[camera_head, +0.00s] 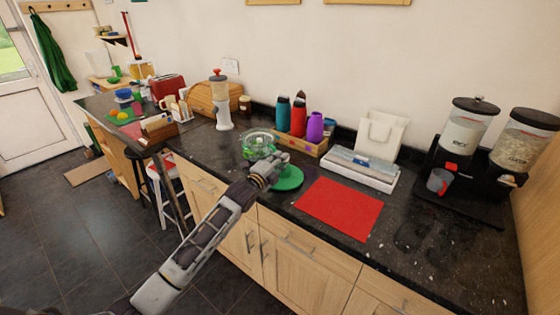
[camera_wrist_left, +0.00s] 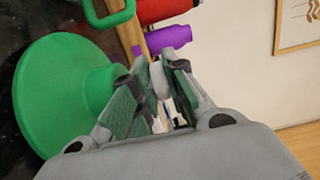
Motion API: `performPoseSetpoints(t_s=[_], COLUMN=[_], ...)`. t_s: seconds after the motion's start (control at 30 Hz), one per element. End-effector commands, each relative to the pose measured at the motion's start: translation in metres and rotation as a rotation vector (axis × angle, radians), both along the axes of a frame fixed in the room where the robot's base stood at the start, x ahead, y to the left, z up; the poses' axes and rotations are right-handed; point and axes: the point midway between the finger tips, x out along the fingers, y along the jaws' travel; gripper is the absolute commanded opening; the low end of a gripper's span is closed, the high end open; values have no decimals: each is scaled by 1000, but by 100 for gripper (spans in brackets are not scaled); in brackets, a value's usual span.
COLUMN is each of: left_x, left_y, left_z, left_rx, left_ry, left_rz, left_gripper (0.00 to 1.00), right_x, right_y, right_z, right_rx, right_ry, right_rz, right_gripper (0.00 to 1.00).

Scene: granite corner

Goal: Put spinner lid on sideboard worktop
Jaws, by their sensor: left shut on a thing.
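The green spinner lid (camera_head: 289,179) is a round disc at the front of the dark sideboard worktop (camera_head: 245,175), left of the red mat. In the left wrist view the lid (camera_wrist_left: 48,95) is tilted in the picture, its raised middle reaching in between my fingers. My left gripper (camera_head: 277,163) is shut on this raised middle; its fingers (camera_wrist_left: 152,72) hide part of the grip. I cannot tell whether the lid's underside touches the worktop. A clear bowl with green in it (camera_head: 258,141) stands just behind my gripper. My right gripper is not in view.
A red mat (camera_head: 340,207) lies to the right. Behind are a wooden tray (camera_head: 309,147) with a teal bottle (camera_head: 282,109), red bottle (camera_head: 298,117) and purple bottle (camera_head: 315,128). A white dispenser (camera_head: 222,105) stands left; food dispensers (camera_head: 466,131) stand right.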

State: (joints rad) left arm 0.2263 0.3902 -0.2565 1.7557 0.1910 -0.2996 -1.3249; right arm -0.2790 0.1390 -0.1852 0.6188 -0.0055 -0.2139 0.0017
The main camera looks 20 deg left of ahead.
Motion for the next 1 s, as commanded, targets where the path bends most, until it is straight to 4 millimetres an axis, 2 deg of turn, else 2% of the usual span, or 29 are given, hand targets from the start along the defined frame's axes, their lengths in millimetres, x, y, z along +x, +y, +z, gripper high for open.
performPoseSetpoints(t_s=[0.33, 0.37, 0.5, 1.0], left_x=[0, 0, 0, -1], left_y=[0, 0, 0, 0], left_z=[-2, -3, -3, 0], left_rx=[-1, -1, -1, 0], left_ry=[0, 1, 1, 1], left_rz=[0, 0, 0, 0], left_gripper=[0, 17, 35, 36], right_x=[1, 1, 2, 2], right_y=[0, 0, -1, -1], right_z=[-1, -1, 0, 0], right_rx=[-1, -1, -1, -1], right_ry=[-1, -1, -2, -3], right_rz=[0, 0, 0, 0], right_gripper=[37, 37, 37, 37])
